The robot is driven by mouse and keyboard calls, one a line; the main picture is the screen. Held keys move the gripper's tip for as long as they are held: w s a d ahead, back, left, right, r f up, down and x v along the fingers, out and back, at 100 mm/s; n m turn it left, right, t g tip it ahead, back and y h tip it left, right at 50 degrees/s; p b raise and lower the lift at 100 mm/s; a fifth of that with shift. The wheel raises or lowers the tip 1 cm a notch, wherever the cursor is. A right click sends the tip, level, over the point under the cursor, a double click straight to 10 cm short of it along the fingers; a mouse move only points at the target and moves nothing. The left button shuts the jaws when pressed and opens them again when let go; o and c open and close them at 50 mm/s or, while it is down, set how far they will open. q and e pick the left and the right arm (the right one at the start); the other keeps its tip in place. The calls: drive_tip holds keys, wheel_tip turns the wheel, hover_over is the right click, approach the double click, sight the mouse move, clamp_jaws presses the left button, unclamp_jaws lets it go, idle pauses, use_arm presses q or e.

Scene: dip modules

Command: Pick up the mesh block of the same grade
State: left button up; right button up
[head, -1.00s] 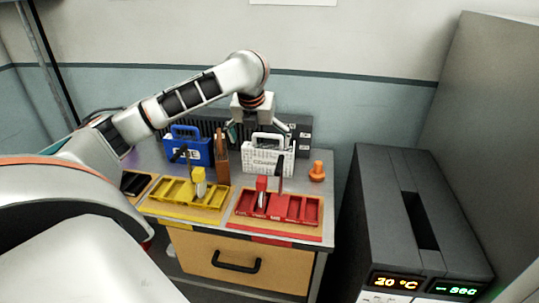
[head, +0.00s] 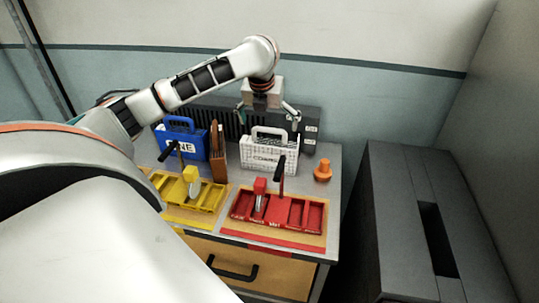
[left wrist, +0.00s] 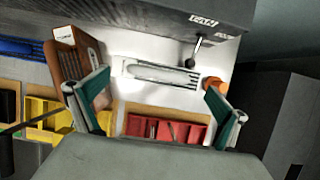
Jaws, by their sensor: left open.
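A white mesh-patterned block (head: 268,156) with a handle and a label that seems to read COARSE stands upright on the cabinet top. In the left wrist view it shows from above as a pale, slotted shape (left wrist: 162,76). A blue block (head: 185,144) with a handle, its label partly hidden and ending in NE, stands to its left. My left gripper (head: 268,114) is open and empty above and just behind the white block, fingers pointing down. In the left wrist view the gripper's (left wrist: 156,104) fingers lie either side of the white block, apart from it. My right gripper is not in view.
A brown slotted holder (head: 218,152) stands between the blue and white blocks. An orange knob-like piece (head: 322,171) is right of the white block. A yellow tray (head: 190,192) and a red tray (head: 277,210) lie in front. A dark ribbed unit (head: 312,128) stands behind.

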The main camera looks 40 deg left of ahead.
sight(269, 129)
use_arm(q)
drive_tip(key=x, duration=0.4)
drive_tip(key=shift+a+f, duration=0.1)
drive_tip(key=shift+f, duration=0.1)
drive_tip(key=c, duration=1.7)
drive_tip(key=shift+r, duration=0.1)
